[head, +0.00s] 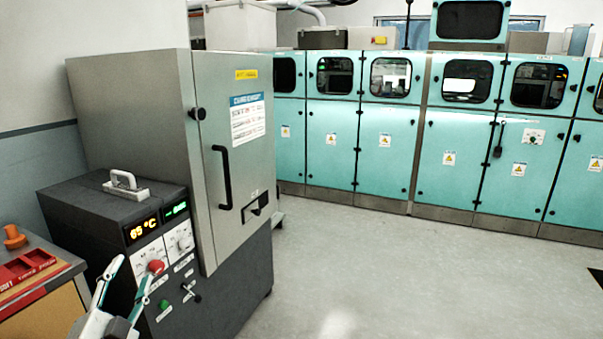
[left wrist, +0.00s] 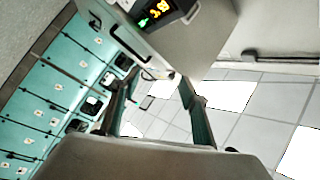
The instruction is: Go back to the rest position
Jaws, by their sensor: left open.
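My left gripper (head: 125,285) is at the lower left of the head view, in front of the control panel of a grey curing oven (head: 235,160). Its two fingers are apart with nothing between them. In the left wrist view the gripper (left wrist: 155,95) also shows open and empty, with the oven's lit display (left wrist: 155,12) beyond it. The oven door, with its black handle (head: 223,178), is shut. My right gripper is in neither view.
An orange-and-grey bench (head: 50,300) with a red tray (head: 25,268) stands at the lower left, close to my left gripper. A row of teal cabinets (head: 380,150) lines the back. The grey floor (head: 400,270) in the middle and right is clear.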

